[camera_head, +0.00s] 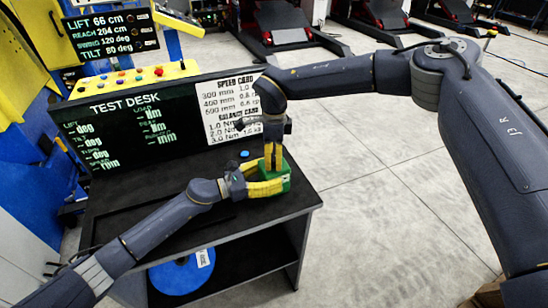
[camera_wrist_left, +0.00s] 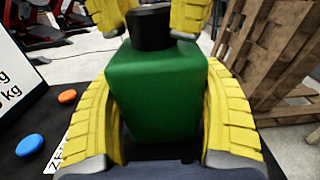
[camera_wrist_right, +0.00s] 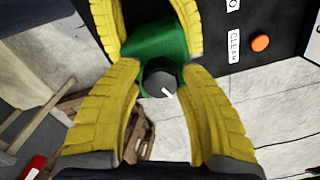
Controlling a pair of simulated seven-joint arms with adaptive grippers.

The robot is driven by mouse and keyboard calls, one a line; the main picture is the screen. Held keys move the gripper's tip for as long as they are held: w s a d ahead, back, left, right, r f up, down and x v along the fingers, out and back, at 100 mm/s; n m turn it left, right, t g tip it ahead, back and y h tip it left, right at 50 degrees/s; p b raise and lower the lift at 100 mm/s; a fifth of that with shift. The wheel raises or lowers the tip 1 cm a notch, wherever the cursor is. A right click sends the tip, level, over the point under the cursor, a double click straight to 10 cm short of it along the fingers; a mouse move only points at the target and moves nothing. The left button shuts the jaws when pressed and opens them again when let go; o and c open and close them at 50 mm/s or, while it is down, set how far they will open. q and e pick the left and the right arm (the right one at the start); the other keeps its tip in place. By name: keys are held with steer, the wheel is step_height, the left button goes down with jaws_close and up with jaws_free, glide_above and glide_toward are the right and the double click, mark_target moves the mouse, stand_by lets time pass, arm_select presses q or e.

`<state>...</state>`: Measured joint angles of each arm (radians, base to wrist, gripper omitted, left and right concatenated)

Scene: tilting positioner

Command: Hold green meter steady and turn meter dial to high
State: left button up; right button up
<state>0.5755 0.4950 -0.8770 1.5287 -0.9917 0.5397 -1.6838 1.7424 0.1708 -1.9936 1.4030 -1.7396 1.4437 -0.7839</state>
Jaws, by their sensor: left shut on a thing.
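The green meter (camera_head: 285,184) is a box at the right end of the test desk. My left gripper (camera_head: 278,180) is shut on it, one yellow finger on each side, as the left wrist view also shows on the meter's green body (camera_wrist_left: 155,85). The black dial (camera_wrist_right: 160,78) is on top of the meter, with a white pointer mark toward the lower right in the right wrist view. My right gripper (camera_head: 273,166) points down over the meter, its open fingers on either side of the dial (camera_wrist_left: 150,28). I cannot tell whether they touch it.
The test desk (camera_head: 130,180) has a black screen and a speed card (camera_head: 232,108) behind the meter. Blue (camera_wrist_left: 29,145) and orange (camera_wrist_left: 67,97) buttons lie beside the meter. A wooden pallet (camera_wrist_left: 285,55) stands beyond it. The floor right of the desk is clear.

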jaws_close()
steer(key=m, duration=0.4)
steer(key=shift+m, duration=2.6)
steer(key=shift+s, duration=0.1)
steer(key=o, duration=0.5)
jaws_free()
